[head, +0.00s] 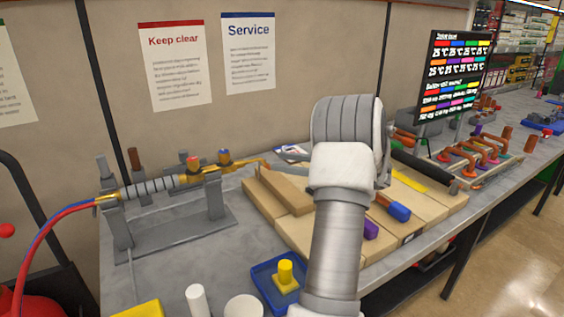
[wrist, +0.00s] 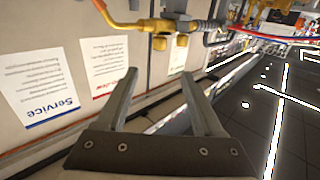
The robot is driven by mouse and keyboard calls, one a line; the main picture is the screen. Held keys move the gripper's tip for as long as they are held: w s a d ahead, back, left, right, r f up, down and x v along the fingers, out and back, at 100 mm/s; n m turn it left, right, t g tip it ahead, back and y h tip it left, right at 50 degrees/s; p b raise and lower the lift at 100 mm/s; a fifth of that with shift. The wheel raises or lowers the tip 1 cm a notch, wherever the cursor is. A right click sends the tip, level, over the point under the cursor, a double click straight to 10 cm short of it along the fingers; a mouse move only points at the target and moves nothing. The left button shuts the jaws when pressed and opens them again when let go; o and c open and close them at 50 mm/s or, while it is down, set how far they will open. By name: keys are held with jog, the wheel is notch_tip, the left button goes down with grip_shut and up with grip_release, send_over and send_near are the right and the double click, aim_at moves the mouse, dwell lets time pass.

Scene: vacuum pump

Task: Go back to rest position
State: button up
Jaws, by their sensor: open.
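My gripper (wrist: 160,95) shows in the wrist view with its two grey fingers spread apart and nothing between them. In the head view my white and grey arm rises over the middle of the workbench (head: 270,228), and it hides my gripper and part of the bench. In the wrist view the wall with the posted signs lies to the left of my fingers, and a yellow fitting on a hose (wrist: 160,25) shows beyond them.
A grey stand holds a torch-like tool (head: 155,186) at left. Wooden boards (head: 280,225) carry a blue-handled tool (head: 398,211). A blue tray (head: 262,275) holds a yellow part (head: 285,272). A black display (head: 455,75) and orange-handled pipework (head: 460,155) stand at right.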

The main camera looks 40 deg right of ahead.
dwell(0.3)
jog(key=w+a+r+m+t+h+p, duration=0.1)
jog(key=w+a+r+m+h, duration=0.1)
jog(key=w+a+r+h, duration=0.45)
jog(key=w+a+r+m+t+h+p, duration=0.15)
jog(key=w+r+h, duration=0.3)
jog(key=r, duration=0.45)
jog(key=s+a+r+m+g+h, duration=0.1)
jog(key=s+a+m+g+h, duration=0.25)
jog(key=a, duration=0.55)
jog(key=s+a+f+g+y+p, duration=0.1)
jog(key=s+a+f+g, duration=0.3)
jog(key=s+a, duration=0.6)
jog(key=s+a+f+n+g+y, duration=0.1)
jog(key=s+a+f+g+y, duration=0.3)
jog(key=s+a+f, duration=0.3)
jog(key=s+a+g, duration=0.1)
jog(key=s+a, duration=0.2)
jog(key=s, duration=0.4)
jog(key=shift+s+p, duration=0.35)
